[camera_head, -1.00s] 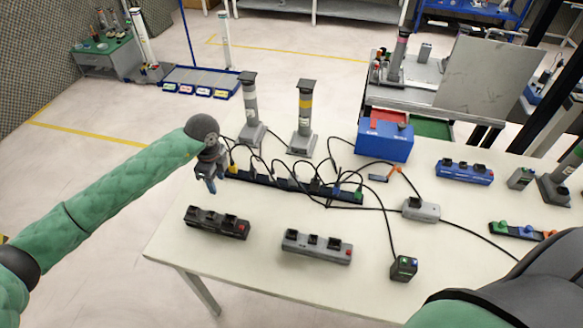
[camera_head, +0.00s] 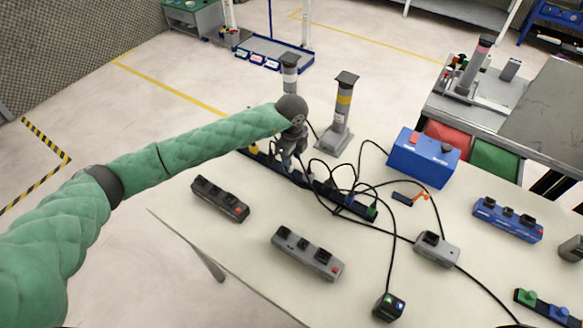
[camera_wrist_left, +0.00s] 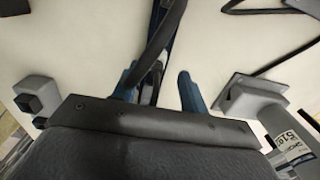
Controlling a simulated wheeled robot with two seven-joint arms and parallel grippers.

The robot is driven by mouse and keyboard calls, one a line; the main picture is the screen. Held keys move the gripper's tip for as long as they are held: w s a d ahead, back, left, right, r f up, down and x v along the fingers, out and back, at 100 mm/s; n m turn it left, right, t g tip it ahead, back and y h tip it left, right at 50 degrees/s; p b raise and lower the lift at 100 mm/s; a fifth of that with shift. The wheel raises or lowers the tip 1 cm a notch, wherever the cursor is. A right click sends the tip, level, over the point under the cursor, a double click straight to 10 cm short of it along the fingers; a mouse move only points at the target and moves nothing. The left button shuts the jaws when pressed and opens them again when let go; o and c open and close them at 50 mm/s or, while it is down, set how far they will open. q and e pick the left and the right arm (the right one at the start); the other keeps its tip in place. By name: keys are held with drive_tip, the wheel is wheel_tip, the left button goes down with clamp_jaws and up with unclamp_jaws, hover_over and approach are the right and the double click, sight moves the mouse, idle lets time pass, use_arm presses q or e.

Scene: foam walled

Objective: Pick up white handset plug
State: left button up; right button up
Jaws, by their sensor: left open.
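I cannot make out a white handset plug in either view. A long dark power strip (camera_head: 328,192) lies on the table with several plugs and black cables along it. My left gripper (camera_head: 288,168) is over the far left part of this strip, pointing down and hiding part of it. In the left wrist view its blue fingers (camera_wrist_left: 158,85) are apart, with a black cable (camera_wrist_left: 160,38) running between them in the picture. I cannot tell whether they touch the cable. My right gripper is out of view.
Two grey posts, one with a yellow band (camera_head: 342,105), stand close behind the gripper. A black socket block (camera_head: 220,198), a grey one (camera_head: 307,252) and a blue box (camera_head: 423,158) are on the white table (camera_head: 240,245). Cables loop across the middle.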

use_arm(q)
drive_tip(key=f, duration=0.2)
drive_tip(key=shift+a+f+b, duration=0.25)
drive_tip(key=shift+f+b, duration=0.05)
drive_tip(key=shift+f, duration=0.45)
drive_tip(key=c, duration=0.9)
clamp_jaws()
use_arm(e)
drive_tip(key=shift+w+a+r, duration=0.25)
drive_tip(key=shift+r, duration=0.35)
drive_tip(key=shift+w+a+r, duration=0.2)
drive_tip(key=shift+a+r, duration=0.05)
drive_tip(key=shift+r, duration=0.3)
use_arm(q)
drive_tip(key=shift+r, duration=0.1)
